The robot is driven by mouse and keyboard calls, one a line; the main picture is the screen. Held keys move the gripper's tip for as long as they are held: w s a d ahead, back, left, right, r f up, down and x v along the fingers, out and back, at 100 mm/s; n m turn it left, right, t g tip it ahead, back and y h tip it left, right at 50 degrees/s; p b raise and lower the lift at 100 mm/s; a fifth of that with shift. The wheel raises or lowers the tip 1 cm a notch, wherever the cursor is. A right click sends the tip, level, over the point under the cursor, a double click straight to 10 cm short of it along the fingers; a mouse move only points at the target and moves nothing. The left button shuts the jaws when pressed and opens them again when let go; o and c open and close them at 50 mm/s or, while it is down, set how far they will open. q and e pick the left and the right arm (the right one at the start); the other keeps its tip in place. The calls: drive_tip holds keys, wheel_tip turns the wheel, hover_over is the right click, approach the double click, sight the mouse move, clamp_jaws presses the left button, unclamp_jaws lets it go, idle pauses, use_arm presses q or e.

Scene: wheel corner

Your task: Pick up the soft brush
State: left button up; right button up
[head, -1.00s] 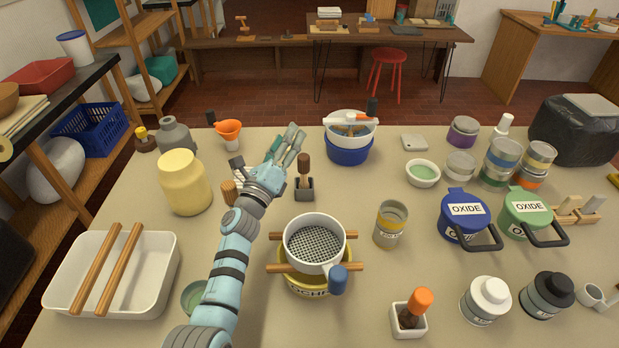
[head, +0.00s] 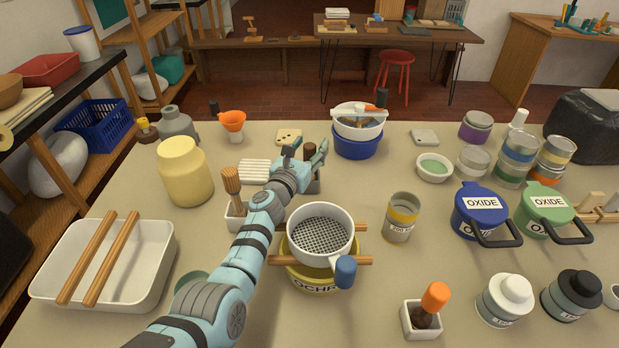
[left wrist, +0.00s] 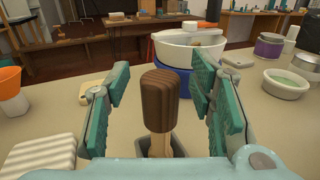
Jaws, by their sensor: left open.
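A brush with a dark brown handle (left wrist: 160,98) stands upright in a grey holder (head: 313,186); its bristles are hidden. My left gripper (head: 314,160) is open, and in the left wrist view its two teal fingers stand on either side of this handle, with gaps on both sides. In the head view the gripper partly covers this brush. Two other brushes stand in white holders: one with a light wooden handle (head: 232,182) left of my arm, and one with an orange handle (head: 436,296) at the front. The frames do not label which brush is soft. My right gripper is not in view.
A white sieve (head: 320,232) rests on wooden sticks over a yellow tub, right of my forearm. A white bowl on a blue tub (head: 357,144) stands behind the gripper. A ribbed white block (head: 255,172) lies to the left. Lidded jars (head: 481,212) stand to the right.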

use_arm(q)
drive_tip(key=shift+w+d+r, duration=0.1)
drive_tip(key=shift+w, duration=0.05)
clamp_jaws()
drive_tip(key=shift+r, duration=0.1)
